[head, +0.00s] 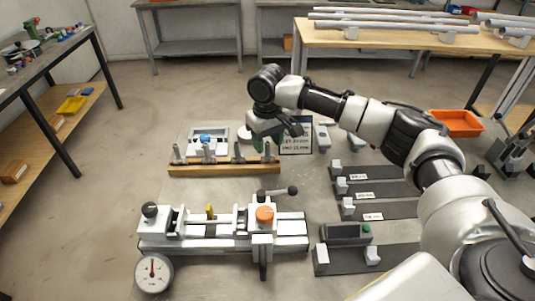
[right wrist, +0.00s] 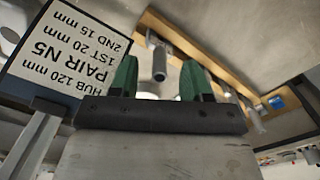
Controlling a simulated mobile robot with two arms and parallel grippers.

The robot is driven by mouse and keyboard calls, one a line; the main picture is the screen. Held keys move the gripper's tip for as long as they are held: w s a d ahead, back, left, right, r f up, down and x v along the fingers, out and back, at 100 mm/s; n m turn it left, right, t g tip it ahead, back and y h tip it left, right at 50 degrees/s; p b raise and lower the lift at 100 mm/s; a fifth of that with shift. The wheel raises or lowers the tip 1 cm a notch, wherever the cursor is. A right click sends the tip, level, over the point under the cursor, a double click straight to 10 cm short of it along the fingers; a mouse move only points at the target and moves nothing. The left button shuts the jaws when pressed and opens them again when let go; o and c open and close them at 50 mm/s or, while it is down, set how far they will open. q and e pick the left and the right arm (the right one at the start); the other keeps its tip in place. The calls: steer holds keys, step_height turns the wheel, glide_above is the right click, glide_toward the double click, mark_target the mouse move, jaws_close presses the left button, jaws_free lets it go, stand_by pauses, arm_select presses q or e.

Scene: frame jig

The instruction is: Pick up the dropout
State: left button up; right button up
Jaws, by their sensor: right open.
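Several small grey metal pieces (head: 238,152) stand upright along a wooden rack (head: 222,170) at the back of the bench; they look like the dropouts, but I cannot tell which one the task means. My right gripper (head: 270,138) is above the right part of the rack, pointing down. In the right wrist view its two green fingers (right wrist: 160,82) are apart. A grey piece (right wrist: 158,62) on the rack shows beyond the gap between them, not visibly gripped. My left gripper is not in view.
A card (right wrist: 65,48) reading "PAIR N5, 1ST 20 mm, 2ND 15 mm" stands close beside the gripper. A jig (head: 225,243) with an orange knob (head: 265,214) and a dial (head: 153,273) lies in front. Dark labelled slots (head: 375,190) are at right.

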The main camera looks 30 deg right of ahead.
mark_target(268, 155)
step_height(268, 155, down, 3)
steer(key=shift+w+f, duration=0.1)
steer(key=shift+f, duration=0.05)
steer(key=shift+c, duration=0.4)
steer(key=c, duration=0.5)
